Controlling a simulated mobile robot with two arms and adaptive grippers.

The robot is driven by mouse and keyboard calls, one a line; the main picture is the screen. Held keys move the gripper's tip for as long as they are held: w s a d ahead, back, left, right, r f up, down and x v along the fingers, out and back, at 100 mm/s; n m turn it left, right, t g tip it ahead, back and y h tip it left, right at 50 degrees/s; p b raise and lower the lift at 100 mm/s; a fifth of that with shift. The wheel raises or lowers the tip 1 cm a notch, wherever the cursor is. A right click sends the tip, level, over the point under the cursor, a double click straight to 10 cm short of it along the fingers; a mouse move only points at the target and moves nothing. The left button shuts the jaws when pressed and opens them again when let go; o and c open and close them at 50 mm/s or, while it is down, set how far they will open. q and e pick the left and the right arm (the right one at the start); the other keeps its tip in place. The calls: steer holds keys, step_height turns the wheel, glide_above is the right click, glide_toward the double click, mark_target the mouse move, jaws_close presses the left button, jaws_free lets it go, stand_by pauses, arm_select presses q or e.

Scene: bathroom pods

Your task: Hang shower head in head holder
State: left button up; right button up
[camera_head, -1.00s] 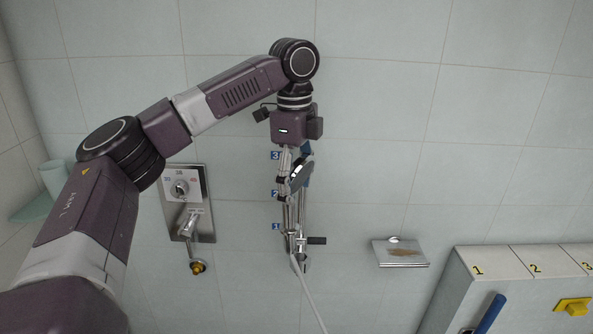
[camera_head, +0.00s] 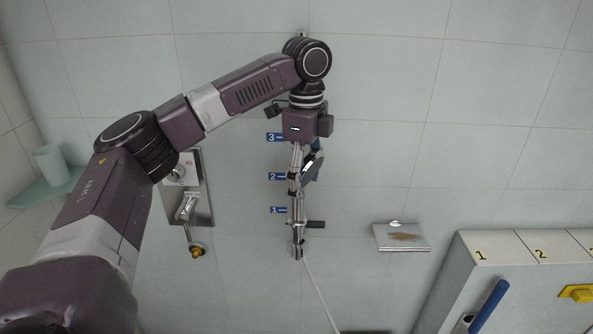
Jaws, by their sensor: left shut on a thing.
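My left gripper (camera_head: 302,172) hangs down in front of the wall rail and is shut on the shower head (camera_head: 313,166), whose dark, tilted disc shows at its right. The fingers, the shower head's handle and the rail overlap, so the exact grip is hard to make out. The head holder appears to be the fitting with a black knob (camera_head: 315,225) low on the rail, beside the blue label 1 (camera_head: 278,210). I cannot tell whether the shower head touches it. A pale hose (camera_head: 318,293) runs down from the rail's lower end. My right gripper is not in view.
A tap panel (camera_head: 203,205) is on the wall at left, partly behind my left arm. A corner shelf (camera_head: 45,190) holds a cup (camera_head: 50,164). A soap dish (camera_head: 401,238) and a numbered cabinet (camera_head: 492,250) with a blue handle (camera_head: 488,306) are at right.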

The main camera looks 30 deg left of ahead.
mark_target(304, 221)
arm_select(q)
steer(key=shift+s+d+f, duration=0.15)
steer(key=shift+d+f, duration=0.15)
steer(key=shift+f, duration=0.25)
steer(key=shift+a+f, duration=0.3)
steer(key=shift+f, duration=0.35)
steer(key=shift+a+f, duration=0.3)
steer(key=shift+f, duration=0.3)
steer(key=shift+d+f, duration=0.2)
steer(key=shift+f, duration=0.35)
steer(key=shift+d+f, duration=0.15)
steer(key=shift+f, duration=0.35)
steer(key=shift+a+f, duration=0.2)
steer(key=shift+f, duration=0.3)
steer(key=shift+d, duration=0.15)
steer(key=shift+f+p, duration=0.2)
steer(key=shift+p, duration=0.15)
